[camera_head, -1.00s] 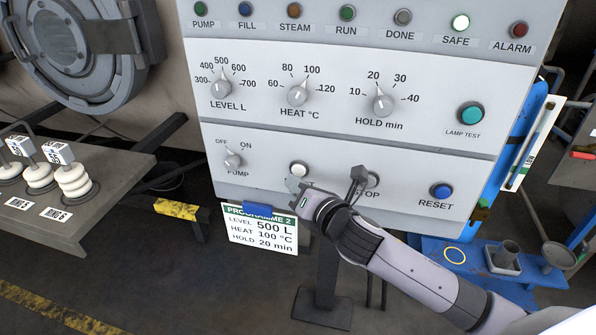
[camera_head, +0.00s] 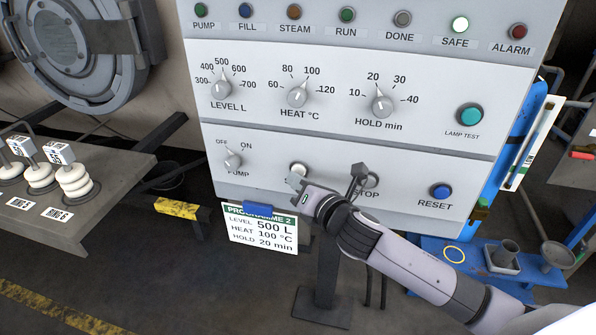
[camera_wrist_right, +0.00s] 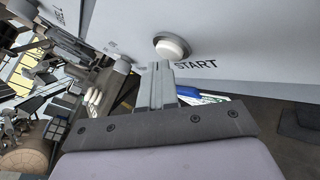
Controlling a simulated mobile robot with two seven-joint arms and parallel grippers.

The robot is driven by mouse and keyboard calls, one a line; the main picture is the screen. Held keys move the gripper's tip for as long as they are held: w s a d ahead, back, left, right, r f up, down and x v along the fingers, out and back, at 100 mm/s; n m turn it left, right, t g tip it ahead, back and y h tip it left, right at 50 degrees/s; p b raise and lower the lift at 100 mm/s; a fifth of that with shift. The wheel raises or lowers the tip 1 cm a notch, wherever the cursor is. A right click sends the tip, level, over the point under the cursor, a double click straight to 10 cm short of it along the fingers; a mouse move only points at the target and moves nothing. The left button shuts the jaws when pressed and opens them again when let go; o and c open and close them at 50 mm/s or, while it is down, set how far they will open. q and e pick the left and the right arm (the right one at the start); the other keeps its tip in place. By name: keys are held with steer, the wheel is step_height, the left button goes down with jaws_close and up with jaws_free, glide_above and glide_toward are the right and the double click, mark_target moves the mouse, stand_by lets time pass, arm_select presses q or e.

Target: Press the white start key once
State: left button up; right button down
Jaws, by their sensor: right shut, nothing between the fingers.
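The white start key (camera_head: 299,169) is a round white button on the lower part of the control panel. In the right wrist view the start key (camera_wrist_right: 172,47) stands out from the panel beside the word START. My right gripper (camera_head: 294,181) is shut and empty, just below the key in the head view. In the right wrist view the closed fingertips (camera_wrist_right: 160,66) are close under the key; I cannot tell whether they touch it. The gripper hides the START label in the head view. My left gripper is not in view.
To the right are the STOP key (camera_head: 371,179), partly hidden by my arm, and the blue RESET key (camera_head: 441,191). The pump switch (camera_head: 233,160) is to the left. A programme card (camera_head: 262,229) hangs below the panel. The SAFE lamp (camera_head: 460,23) is bright.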

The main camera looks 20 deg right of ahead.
steer(key=shift+w+d, duration=0.2)
steer(key=shift+w, duration=0.1)
stand_by(0.5)
steer(key=shift+s, duration=0.1)
steer(key=shift+s+a+p, duration=0.4)
steer(key=shift+s+a, duration=0.1)
steer(key=shift+s, duration=0.15)
steer(key=s+a, duration=0.1)
steer(key=s, duration=0.1)
steer(key=s+a+p, duration=0.1)
steer(key=s, duration=0.1)
steer(key=shift+a, duration=0.4)
steer(key=shift+s, duration=0.1)
stand_by(0.5)
